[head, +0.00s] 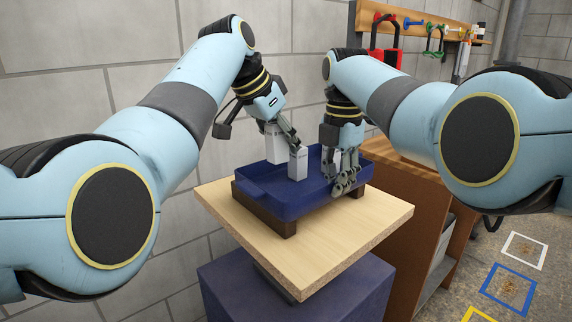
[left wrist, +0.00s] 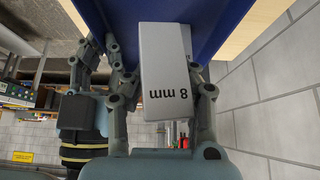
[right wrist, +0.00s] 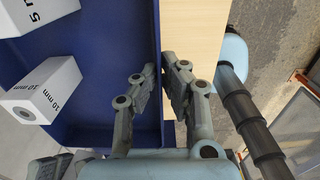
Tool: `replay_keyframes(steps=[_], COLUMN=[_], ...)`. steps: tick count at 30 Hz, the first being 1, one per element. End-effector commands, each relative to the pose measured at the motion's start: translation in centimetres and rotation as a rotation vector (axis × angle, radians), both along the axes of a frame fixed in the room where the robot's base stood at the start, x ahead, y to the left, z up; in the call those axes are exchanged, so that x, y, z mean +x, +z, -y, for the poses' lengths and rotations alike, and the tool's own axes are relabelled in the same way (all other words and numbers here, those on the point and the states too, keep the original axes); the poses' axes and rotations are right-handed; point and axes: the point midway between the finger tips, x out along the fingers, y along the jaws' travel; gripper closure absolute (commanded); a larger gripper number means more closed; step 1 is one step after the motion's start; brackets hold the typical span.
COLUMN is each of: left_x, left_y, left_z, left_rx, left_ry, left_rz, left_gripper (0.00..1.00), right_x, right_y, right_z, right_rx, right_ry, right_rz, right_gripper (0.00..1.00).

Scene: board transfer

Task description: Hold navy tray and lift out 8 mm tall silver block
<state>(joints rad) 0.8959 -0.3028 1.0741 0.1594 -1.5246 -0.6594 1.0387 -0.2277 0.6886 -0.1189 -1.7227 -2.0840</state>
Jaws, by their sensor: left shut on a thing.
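The navy tray (head: 262,192) sits on dark supports on a wooden board. My left gripper (head: 280,132) is shut on the silver block marked 8 mm (left wrist: 165,62), seen close up in the left wrist view. In the head view the held block (head: 275,144) is upright at the tray's far left rim; whether its bottom touches anything is unclear. My right gripper (right wrist: 159,75) has one finger inside and one outside the tray's side wall, close on it. A silver block marked 10 mm (right wrist: 42,92) and one marked 5 mm (right wrist: 32,14) stand in the tray.
The wooden board (head: 345,228) leaves a bare margin around the tray and stands on a navy pedestal (head: 300,290). A brown cabinet (head: 420,205) is close on the right. Tools hang on a wall rack (head: 430,28) behind. Most of the tray's floor is clear.

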Motion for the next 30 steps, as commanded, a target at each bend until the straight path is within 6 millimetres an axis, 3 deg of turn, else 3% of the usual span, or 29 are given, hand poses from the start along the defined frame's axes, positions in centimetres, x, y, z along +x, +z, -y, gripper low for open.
replay_keyframes(steps=[5, 14, 15, 21, 30], left_x=[0.0, 0.0, 0.0, 0.0, 0.0], left_y=[2.3, 2.7, 2.7, 2.7, 2.7], left_z=[0.0, 0.0, 0.0, 0.0, 0.0], left_rx=[0.000, 0.000, 0.000, -0.001, 0.000], left_ry=[0.001, 0.000, 0.000, -0.001, 0.000], left_rz=[0.001, 0.000, 0.000, -0.001, 0.000], left_gripper=[1.00, 1.00, 1.00, 1.00, 1.00], right_x=[0.0, 0.0, 0.0, 0.0, 0.0], right_y=[0.1, 0.0, 0.0, 0.0, 0.3], right_z=[0.0, 0.0, 0.0, 0.0, 0.0], right_rx=[0.000, -0.001, -0.001, 0.000, 0.000], right_ry=[0.000, 0.000, 0.000, 0.000, 0.000], right_rz=[0.001, 0.001, 0.001, 0.000, 0.000], right_gripper=[1.00, 1.00, 0.92, 0.67, 0.67])
